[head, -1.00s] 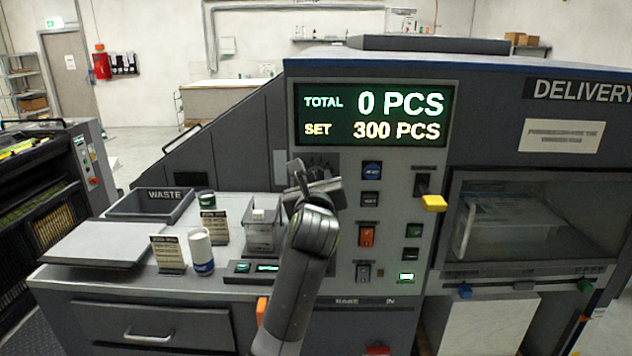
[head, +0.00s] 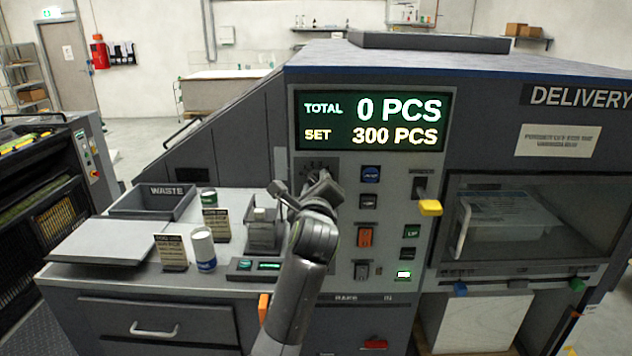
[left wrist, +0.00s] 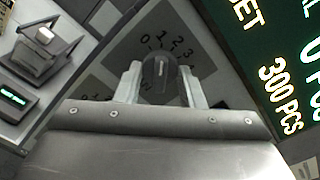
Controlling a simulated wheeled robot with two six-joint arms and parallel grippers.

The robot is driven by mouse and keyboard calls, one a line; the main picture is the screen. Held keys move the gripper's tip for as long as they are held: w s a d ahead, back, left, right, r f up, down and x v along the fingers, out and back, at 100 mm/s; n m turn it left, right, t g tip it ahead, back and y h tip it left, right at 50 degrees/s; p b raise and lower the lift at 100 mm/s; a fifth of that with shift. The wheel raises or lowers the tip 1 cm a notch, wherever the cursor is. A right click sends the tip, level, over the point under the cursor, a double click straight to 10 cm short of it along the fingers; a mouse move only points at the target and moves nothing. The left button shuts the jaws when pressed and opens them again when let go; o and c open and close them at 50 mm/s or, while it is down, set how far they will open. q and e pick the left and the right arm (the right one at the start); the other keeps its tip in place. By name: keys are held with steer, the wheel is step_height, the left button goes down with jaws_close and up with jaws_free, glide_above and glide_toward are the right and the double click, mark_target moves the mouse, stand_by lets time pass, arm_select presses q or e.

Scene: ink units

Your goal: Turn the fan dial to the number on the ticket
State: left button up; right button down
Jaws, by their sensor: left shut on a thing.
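The fan dial (left wrist: 160,72) is a round dark knob with a pale pointer line, on a grey plate with numbers around its top. The pointer faces up in the left wrist view, roughly towards the 1. My left gripper (left wrist: 161,84) is shut on this knob, one finger on each side. In the head view my left gripper (head: 318,186) covers most of the knob, below the display. Two small printed cards, the front one (head: 172,252) and the rear one (head: 216,224), stand on the side table. I cannot read them or tell which is the ticket. My right gripper is not in view.
The display (head: 372,120) reads TOTAL 0 PCS, SET 300 PCS. Buttons, switches and a yellow lever (head: 430,207) sit right of the dial. A waste tray (head: 150,203) and a can (head: 203,250) stand left.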

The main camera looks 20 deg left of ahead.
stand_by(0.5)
arm_select(q)
steer(key=o, duration=1)
steer(key=shift+w, duration=0.1)
